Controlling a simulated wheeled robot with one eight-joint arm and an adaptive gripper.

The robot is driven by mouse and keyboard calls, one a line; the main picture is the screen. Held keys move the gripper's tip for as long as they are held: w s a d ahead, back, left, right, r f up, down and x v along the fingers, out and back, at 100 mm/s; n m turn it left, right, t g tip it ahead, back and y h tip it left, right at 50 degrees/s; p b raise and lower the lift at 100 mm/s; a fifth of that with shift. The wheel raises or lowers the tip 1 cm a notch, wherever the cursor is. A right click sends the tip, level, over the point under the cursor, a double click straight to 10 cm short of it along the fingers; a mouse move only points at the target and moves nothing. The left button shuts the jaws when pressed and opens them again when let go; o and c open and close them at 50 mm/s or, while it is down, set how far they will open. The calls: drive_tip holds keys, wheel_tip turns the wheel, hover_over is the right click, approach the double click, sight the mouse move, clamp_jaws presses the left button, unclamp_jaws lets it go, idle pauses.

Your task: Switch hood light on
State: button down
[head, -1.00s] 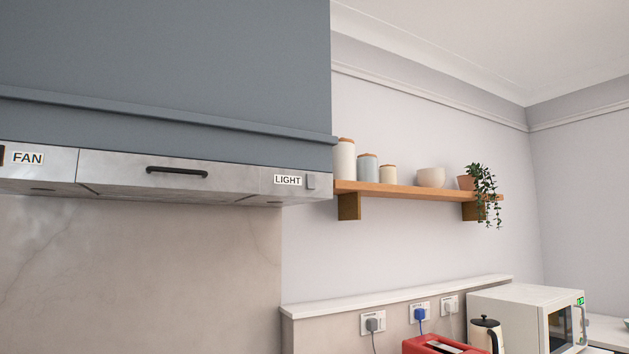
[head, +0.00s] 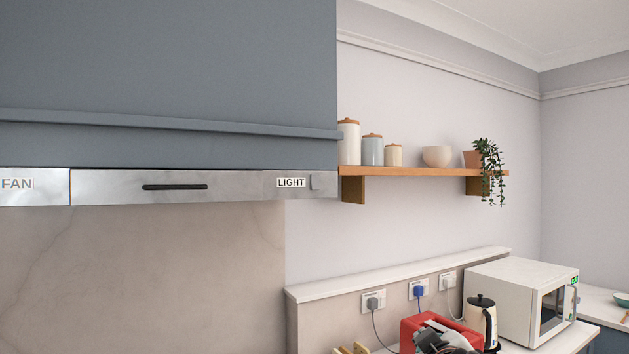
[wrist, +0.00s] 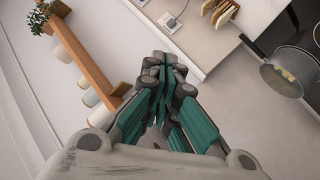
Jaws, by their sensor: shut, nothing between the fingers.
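The range hood's steel front (head: 110,186) runs across the left of the head view. At its right end is a LIGHT label (head: 291,183) with a small square grey switch (head: 316,182) just right of it. I cannot tell from its face whether the switch is on. My gripper (wrist: 163,68) is shut and empty in the wrist view, its teal-sided fingers together. A dark part of my arm or gripper shows low in the head view in front of the red toaster, well below and right of the switch. The switch is not in the wrist view.
A FAN label (head: 17,184) and a dark bar handle (head: 175,187) are on the hood front. Right of the hood, a wooden shelf (head: 420,171) holds jars, a bowl and a plant. Below are the toaster (head: 410,330), kettle (head: 481,315) and microwave (head: 520,300). A pot (wrist: 283,75) shows in the wrist view.

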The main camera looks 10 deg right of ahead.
drive_tip(key=w+a+r+n+t+y+p, duration=0.2)
drive_tip(key=w+r+n+p, duration=0.35)
drive_tip(key=r, duration=0.65)
drive_tip(key=w+a+r+n+t+y+p, duration=0.25)
drive_tip(key=w+r+p, duration=0.45)
drive_tip(key=r, duration=0.4)
drive_tip(key=w+a+r+n+g+y+p, duration=0.2)
drive_tip(key=a+r+n+y+p, duration=0.3)
drive_tip(key=n+p, duration=0.5)
drive_tip(key=shift+a+r+g+y+p, duration=0.35)
drive_tip(key=shift+a+r+p, duration=0.1)
drive_tip(key=shift+a+r, duration=0.25)
drive_tip(key=shift+w+f, duration=0.1)
drive_tip(key=shift+w, duration=0.1)
